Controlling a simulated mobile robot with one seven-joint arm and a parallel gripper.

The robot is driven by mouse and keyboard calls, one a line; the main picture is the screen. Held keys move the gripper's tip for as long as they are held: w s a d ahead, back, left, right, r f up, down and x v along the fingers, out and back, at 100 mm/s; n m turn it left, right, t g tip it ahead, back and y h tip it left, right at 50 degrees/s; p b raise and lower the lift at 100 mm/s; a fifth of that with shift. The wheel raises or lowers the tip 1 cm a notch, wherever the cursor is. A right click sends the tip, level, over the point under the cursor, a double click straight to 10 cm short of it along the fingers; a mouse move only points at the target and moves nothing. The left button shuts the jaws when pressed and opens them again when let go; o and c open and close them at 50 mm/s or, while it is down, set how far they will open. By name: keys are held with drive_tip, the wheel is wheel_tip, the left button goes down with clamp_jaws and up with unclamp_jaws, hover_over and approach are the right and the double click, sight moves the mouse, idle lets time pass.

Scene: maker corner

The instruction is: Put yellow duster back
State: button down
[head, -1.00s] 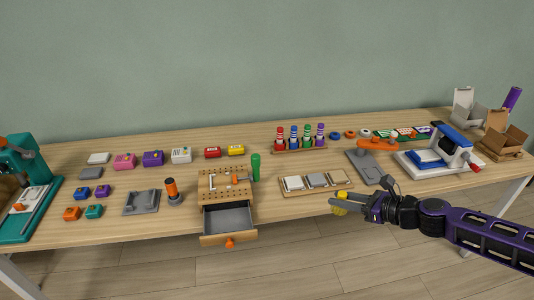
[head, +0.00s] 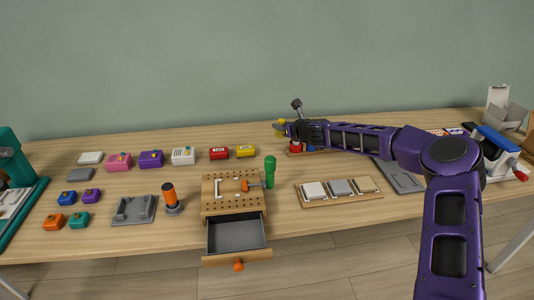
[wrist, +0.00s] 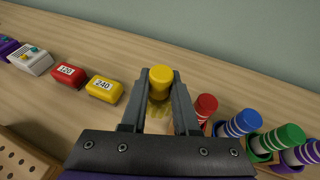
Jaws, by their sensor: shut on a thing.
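My gripper (head: 281,128) is shut on the yellow duster (wrist: 161,80), whose round yellow top shows between the fingers in the wrist view. The duster's lower part (wrist: 157,115) looks pale and blurred there. In the head view the duster (head: 281,121) shows small at the gripper's tip, toward the back of the table. The red duster (wrist: 204,105), blue duster (wrist: 243,122), green duster (wrist: 288,137) and purple duster (wrist: 304,153) stand in a wooden rack (head: 291,154) just right of the gripper. My arm hides most of the rack in the head view.
A yellow box (wrist: 104,90) and a red box (wrist: 68,75) lie left of the gripper. The pegboard (head: 222,208) has its drawer (head: 236,234) pulled open. A wooden tray (head: 340,201) with grey and white pads lies at the front. Bare table lies behind the boxes.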

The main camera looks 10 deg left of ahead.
drive_tip(key=a+f, duration=0.1)
drive_tip(key=w+a+f+b, duration=0.1)
drive_tip(key=f, duration=0.1)
drive_tip(key=w+a+f, duration=0.1)
drive_tip(key=shift+a+f+b, duration=0.2)
drive_tip(key=shift+f+b, duration=0.05)
drive_tip(key=shift+b, duration=0.05)
drive_tip(key=shift+f+b, duration=0.4)
drive_tip(key=shift+f, duration=1.85)
drive_tip(key=shift+f, duration=0.1)
drive_tip(key=c, duration=0.7)
unclamp_jaws()
drive_tip(key=shift+o, duration=0.2)
drive_tip(key=v, duration=1.1)
drive_tip(key=shift+s+p, duration=0.15)
drive_tip(key=shift+p, duration=0.25)
drive_tip(key=shift+s+d+r, duration=0.15)
drive_tip(key=shift+s+r, duration=0.15)
drive_tip(key=shift+s, duration=0.05)
